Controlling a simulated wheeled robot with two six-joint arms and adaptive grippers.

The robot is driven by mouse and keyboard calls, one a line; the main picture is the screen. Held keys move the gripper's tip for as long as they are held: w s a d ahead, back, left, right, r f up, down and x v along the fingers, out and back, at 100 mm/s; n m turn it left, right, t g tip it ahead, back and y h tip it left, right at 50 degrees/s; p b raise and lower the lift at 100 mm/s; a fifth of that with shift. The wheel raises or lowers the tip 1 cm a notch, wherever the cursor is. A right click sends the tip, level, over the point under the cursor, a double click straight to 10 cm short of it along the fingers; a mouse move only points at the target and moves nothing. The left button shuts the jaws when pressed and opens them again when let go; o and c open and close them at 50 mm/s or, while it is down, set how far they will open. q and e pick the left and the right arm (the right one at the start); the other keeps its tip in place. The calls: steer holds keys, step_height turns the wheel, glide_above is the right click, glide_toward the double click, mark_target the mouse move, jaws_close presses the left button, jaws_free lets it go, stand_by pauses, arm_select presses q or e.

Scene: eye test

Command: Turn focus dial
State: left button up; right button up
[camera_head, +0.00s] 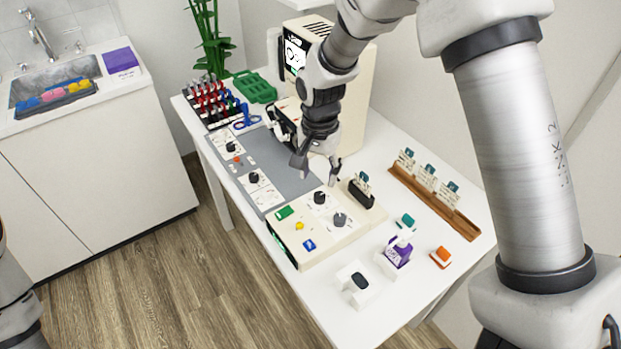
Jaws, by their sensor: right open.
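A cream control box (290,250) sits on the white table, with a black dial (319,197) and a grey dial (340,219) on white plates. Two more black dials, one near (254,177) and one farther back (230,146), are on white plates on the grey panel. Labels are too small to tell which is the focus dial. My right gripper (316,175) points down, open and empty, its fingers spread just behind the control box's black dial and apart from it in the picture. My left gripper is out of view.
A green, a yellow and a blue button are on the control box. A black card holder (361,193) stands close right of the gripper. A wooden card rack (434,203), purple bottle (398,252) and orange block (441,257) are to the right. A cream machine (355,95) stands behind.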

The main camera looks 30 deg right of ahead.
mark_target(319, 194)
steer(key=f, duration=0.1)
steer(key=s+f, duration=0.1)
steer(key=shift+s+f, duration=0.25)
steer(key=shift+f, duration=0.15)
steer(key=f, duration=0.3)
steer(key=shift+w, duration=0.4)
steer(key=shift+w+f, duration=0.15)
steer(key=shift+f, duration=0.1)
steer(key=shift+s+r, duration=0.15)
steer(key=shift+s, duration=0.15)
steer(key=c, duration=0.3)
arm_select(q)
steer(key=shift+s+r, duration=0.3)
arm_select(e)
jaws_close()
arm_select(q)
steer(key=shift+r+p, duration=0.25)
steer(key=shift+p, duration=0.1)
